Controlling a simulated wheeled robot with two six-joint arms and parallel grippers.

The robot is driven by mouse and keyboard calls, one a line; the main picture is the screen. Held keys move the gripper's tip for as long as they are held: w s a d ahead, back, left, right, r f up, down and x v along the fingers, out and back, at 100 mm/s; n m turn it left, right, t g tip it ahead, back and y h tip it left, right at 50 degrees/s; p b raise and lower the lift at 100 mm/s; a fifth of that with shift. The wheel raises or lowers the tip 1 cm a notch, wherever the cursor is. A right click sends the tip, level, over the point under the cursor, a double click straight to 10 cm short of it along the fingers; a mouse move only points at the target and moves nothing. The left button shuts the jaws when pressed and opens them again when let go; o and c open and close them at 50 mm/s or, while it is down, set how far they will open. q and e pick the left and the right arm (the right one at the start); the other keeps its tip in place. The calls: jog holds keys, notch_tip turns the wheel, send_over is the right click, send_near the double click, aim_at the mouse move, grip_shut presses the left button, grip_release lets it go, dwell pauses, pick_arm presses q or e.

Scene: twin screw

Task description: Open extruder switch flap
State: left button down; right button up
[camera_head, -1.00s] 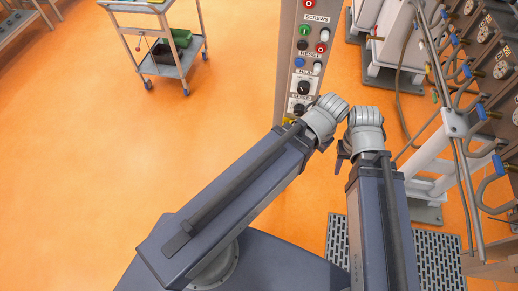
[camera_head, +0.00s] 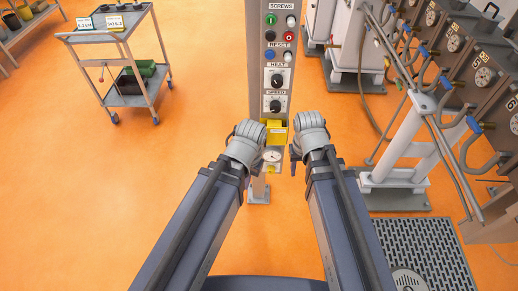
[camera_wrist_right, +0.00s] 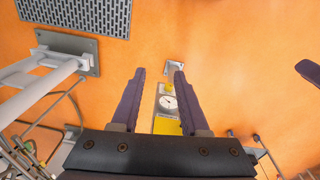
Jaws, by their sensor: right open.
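The extruder control panel (camera_head: 266,50) is a tall grey column in the middle of the head view. A yellow part (camera_head: 276,126), which looks like the switch flap, sits below the speed knob (camera_head: 275,106); whether it is raised or down is unclear. A round white dial (camera_head: 271,156) is below it. My right gripper (camera_head: 294,160) is just right of the column, apart from the flap. In the right wrist view its jaws (camera_wrist_right: 158,72) are open and empty, with the yellow part (camera_wrist_right: 166,126) beyond them. My left gripper (camera_head: 231,134) is left of the column, mostly hidden behind its wrist.
A grey trolley (camera_head: 105,37) stands at the back left. Machinery with hoses and a white stand (camera_head: 395,150) fill the right side. A floor grate (camera_head: 420,245) lies at the lower right.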

jog(key=w+f+m+t+b, duration=0.1)
jog(key=w+f+m+b, duration=0.1)
jog(key=w+f+b, duration=0.4)
jog(key=m+t, duration=0.2)
jog(key=t, duration=0.1)
send_near(265, 145)
jog(key=w, duration=0.2)
jog(key=b+x, duration=0.4)
jog(key=x, duration=0.1)
jog(key=b+x, duration=0.2)
jog(key=x, duration=0.1)
jog(key=shift+s+f+b, duration=0.15)
jog(key=shift+s+b, duration=0.1)
jog(key=shift+b, duration=0.15)
grip_shut()
